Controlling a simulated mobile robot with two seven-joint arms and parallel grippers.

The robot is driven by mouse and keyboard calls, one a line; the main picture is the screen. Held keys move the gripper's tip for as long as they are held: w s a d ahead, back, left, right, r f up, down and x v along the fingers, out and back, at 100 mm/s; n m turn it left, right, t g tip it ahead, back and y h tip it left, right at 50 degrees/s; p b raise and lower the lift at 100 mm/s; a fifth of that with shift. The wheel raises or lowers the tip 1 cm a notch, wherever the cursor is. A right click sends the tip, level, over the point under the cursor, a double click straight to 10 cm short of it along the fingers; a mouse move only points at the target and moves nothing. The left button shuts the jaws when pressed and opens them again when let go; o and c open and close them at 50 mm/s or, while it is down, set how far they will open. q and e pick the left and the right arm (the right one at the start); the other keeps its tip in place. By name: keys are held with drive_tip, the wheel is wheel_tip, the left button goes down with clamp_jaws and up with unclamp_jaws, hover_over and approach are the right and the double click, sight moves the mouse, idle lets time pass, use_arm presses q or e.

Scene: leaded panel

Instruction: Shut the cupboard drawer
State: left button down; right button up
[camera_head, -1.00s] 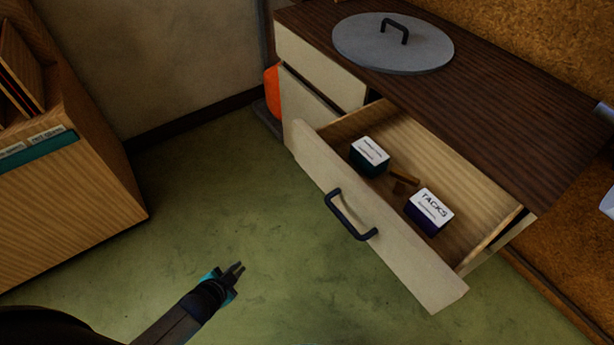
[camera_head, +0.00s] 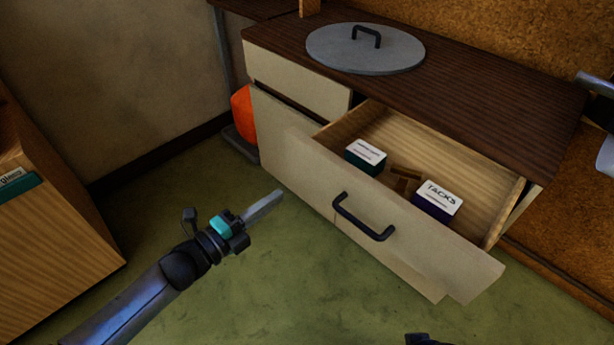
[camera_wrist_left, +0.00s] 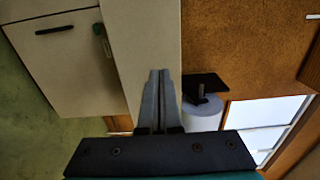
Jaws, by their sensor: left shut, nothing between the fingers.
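The cupboard (camera_head: 300,85) has a dark wood top and cream fronts. Its drawer (camera_head: 440,268) is pulled well out, with a black bar handle (camera_head: 364,219) on the cream front. Inside lie a teal-and-white box (camera_head: 366,155), a box marked TACKS (camera_head: 437,198) and small brown pieces (camera_head: 404,178). My left gripper (camera_head: 279,196) is shut and empty, left of the drawer front and apart from the handle. Its closed fingers also show in the left wrist view (camera_wrist_left: 159,78), before a cream panel (camera_wrist_left: 140,35). A dark part at the bottom edge may belong to my right gripper; its jaws are not visible.
A grey round lid (camera_head: 365,50) with a black handle lies on the cupboard top. An orange object (camera_head: 243,112) stands beside the cupboard's left end. A wooden unit (camera_head: 50,240) stands at left. Green floor (camera_head: 270,280) lies open before the drawer.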

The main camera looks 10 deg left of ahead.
use_arm(q)
drive_tip(key=b, duration=0.2)
approach(318, 167)
drive_tip(key=x, duration=0.4)
drive_tip(key=shift+w+d+f, duration=0.15)
drive_tip(key=shift+w, duration=0.2)
drive_tip(key=shift+b+x, duration=0.55)
drive_tip(key=shift+x, duration=0.5)
use_arm(e)
wheel_tip(318, 167, up, 7)
drive_tip(key=t, duration=0.1)
drive_tip(key=shift+w+r, duration=0.15)
drive_tip(key=shift+w, duration=0.3)
use_arm(q)
drive_tip(key=shift+w+d, duration=0.1)
